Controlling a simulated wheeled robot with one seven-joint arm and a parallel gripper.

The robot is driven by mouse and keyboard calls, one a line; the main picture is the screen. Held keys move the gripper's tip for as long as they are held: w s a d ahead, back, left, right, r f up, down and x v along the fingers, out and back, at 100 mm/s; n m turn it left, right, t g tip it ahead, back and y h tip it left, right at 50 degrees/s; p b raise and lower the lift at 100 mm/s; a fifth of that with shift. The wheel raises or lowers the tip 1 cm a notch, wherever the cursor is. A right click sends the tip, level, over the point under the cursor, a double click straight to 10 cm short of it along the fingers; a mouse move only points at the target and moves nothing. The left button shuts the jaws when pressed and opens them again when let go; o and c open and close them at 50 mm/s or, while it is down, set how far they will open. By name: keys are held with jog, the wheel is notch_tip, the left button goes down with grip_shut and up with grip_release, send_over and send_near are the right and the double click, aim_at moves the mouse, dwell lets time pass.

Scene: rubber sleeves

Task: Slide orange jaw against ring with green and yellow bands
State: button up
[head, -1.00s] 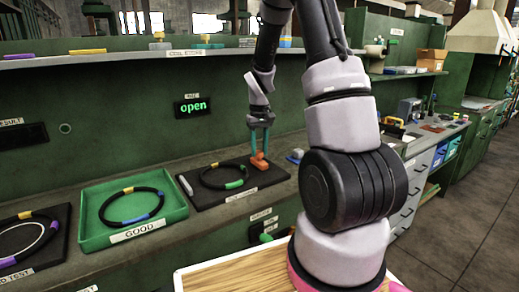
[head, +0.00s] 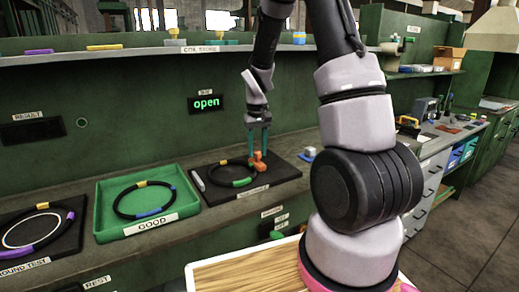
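The ring with green and yellow bands (head: 242,183) is black and lies flat on a dark plate (head: 284,172) on the bench. Its green band is at the front right and its yellow band at the back. The orange jaw (head: 259,167) stands on the same plate at the ring's right edge. It looks close to or against the ring; I cannot tell if they touch. My gripper (head: 258,150) points down, its teal fingers on either side of the jaw's upper part, and seems shut on it.
A green GOOD tray (head: 186,208) left of the plate holds a ring with yellow and blue bands (head: 117,203). Further left is a round test board (head: 70,245) with another ring. A display (head: 207,104) behind reads "open".

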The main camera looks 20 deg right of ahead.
aim_at(258, 152)
jog(key=shift+o, duration=1.2)
notch_tip(258, 152, up, 11)
jog(key=shift+f, duration=0.1)
jog(key=s+a+r+m+t+y, duration=0.1)
jog(key=s+r+t, duration=0.2)
jog(key=s+r, duration=0.5)
jog(key=s+a+r+m+t+y, duration=0.1)
jog(key=s+r+t, duration=0.3)
jog(key=s+r, duration=0.4)
jog(key=s+m, duration=0.1)
jog(key=s, duration=0.4)
jog(key=shift+s+a+r, duration=0.2)
jog(key=shift+a+r, duration=0.1)
